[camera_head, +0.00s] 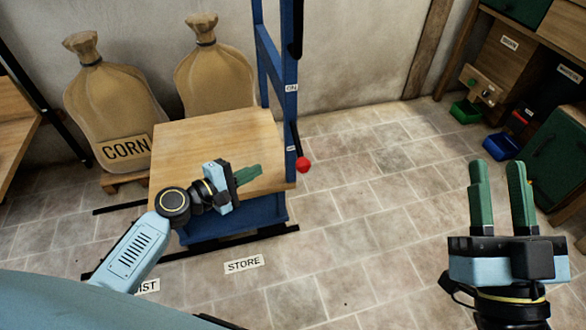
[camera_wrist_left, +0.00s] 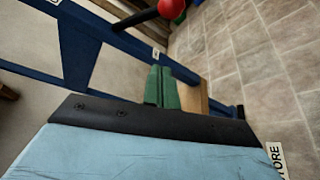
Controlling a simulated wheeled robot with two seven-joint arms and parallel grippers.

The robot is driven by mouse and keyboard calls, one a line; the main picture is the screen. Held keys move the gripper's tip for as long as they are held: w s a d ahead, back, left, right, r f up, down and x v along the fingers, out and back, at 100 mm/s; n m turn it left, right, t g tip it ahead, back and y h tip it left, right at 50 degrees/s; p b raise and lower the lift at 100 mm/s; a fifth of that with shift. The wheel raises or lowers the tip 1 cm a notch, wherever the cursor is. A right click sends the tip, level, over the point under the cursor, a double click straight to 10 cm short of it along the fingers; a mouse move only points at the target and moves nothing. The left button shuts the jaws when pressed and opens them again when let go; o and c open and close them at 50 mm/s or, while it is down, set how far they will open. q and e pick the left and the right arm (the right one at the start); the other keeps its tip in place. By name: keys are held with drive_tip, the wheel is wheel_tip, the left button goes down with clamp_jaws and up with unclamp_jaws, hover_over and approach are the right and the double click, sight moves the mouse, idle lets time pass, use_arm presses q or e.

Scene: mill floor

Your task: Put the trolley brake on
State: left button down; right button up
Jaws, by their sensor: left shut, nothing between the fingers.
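The trolley (camera_head: 196,150) has a wooden deck and a blue frame with tall uprights. Its brake lever is a dark bar with a red knob (camera_head: 303,165) on the right side of the frame. The lever points down, beside a lower label too small to read; an "ON" label (camera_head: 291,87) is higher on the upright. My left gripper (camera_head: 259,171) is shut and empty above the deck, left of the knob and apart from it. In the left wrist view the knob (camera_wrist_left: 172,8) shows beyond the green fingers (camera_wrist_left: 161,80). My right gripper (camera_head: 497,165) is open and empty at the right.
Two sacks (camera_head: 112,100), one marked CORN, stand behind the trolley by the wall. A floor label STORE (camera_head: 244,264) lies in front. Green and blue bins (camera_head: 502,146) and a wooden cabinet are at the right. The floor right of the trolley is clear.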

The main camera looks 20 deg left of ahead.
sight(298, 145)
use_arm(q)
drive_tip(key=shift+w, duration=0.1)
